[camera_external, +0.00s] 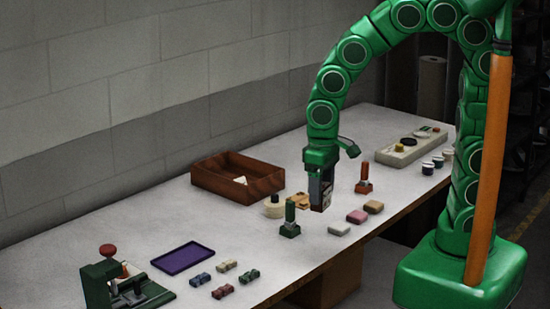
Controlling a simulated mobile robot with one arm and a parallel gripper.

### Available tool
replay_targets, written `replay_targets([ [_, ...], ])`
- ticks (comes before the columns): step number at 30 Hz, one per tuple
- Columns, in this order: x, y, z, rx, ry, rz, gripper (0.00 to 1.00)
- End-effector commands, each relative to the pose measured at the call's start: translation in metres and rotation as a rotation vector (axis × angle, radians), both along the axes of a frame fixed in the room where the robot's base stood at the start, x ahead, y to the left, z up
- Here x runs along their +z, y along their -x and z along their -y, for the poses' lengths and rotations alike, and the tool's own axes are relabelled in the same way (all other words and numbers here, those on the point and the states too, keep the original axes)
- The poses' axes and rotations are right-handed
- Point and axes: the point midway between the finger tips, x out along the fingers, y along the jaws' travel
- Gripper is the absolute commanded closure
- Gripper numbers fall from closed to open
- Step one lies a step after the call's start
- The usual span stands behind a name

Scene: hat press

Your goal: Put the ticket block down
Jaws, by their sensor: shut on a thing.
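My gripper (321,203) points straight down over the middle of the white table. It is shut on a small block with a pale face and a dark reddish lower edge, which I take to be the ticket block (327,196). The fingers hide much of it. Its lower end is close above the tabletop; I cannot tell whether it touches. A tan wooden piece (301,200) shows just left of the gripper, partly behind it.
Nearby stand a green-handled stamp (290,222), a red-based stamp (364,179), a cream roll (274,207) and pale (339,229), pink (357,216) and brown (374,207) blocks. A wooden box (222,185), purple tray (183,258) and green press (101,286) lie left. Free table lies front-left.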

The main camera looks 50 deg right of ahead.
Motion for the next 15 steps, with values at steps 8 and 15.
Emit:
replay_targets([
  [8, 0.000, -0.020, 0.017, -0.017, 0.000, -0.001, 0.67],
  [15, 0.001, -0.052, 0.052, -0.042, -0.001, 0.000, 0.67],
])
